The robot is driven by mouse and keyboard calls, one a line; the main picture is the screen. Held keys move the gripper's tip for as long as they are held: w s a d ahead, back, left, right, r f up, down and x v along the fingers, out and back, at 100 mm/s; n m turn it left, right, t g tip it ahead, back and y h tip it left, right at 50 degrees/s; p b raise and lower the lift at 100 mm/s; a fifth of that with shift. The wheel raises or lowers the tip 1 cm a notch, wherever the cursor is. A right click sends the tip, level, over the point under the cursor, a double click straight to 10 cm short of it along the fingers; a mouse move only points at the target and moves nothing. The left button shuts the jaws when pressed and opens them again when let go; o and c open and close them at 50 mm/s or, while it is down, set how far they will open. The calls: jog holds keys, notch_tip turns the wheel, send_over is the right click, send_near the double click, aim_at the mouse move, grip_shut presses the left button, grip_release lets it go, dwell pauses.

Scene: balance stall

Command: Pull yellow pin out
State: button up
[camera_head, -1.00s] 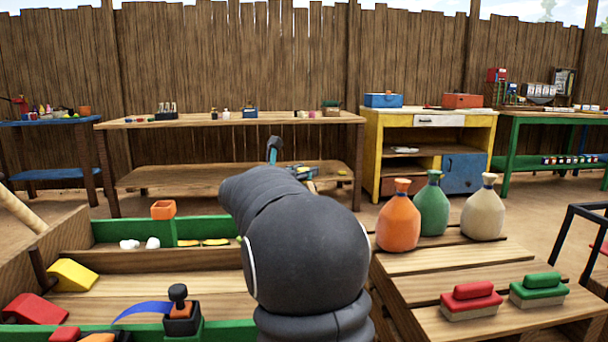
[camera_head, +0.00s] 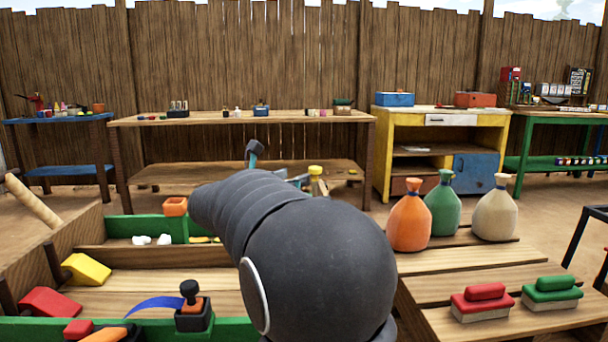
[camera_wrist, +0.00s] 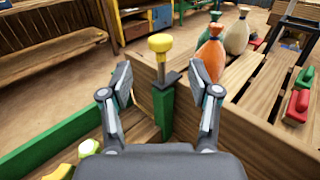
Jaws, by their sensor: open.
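The yellow pin (camera_wrist: 160,45) stands upright in a dark bracket at the top of a green post (camera_wrist: 161,105) in the wrist view. Its wide yellow head and part of its shaft show above the bracket. In the head view the pin's yellow head (camera_head: 315,170) shows just beyond my arm, on a paler stem. My gripper (camera_wrist: 161,80) is open and empty in the wrist view. Its two fingers point toward the post, one on each side of it in the picture. I cannot tell how far the fingertips are from the pin. In the head view my arm hides most of the post.
Orange (camera_head: 410,215), green (camera_head: 442,205) and cream (camera_head: 496,208) sacks stand on the slatted table (camera_head: 440,262) to the right. Red (camera_head: 482,300) and green (camera_head: 551,291) brushes lie there too. The wooden tray with green dividers (camera_head: 133,226) lies left.

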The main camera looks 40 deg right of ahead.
jog(key=shift+v, duration=1.3)
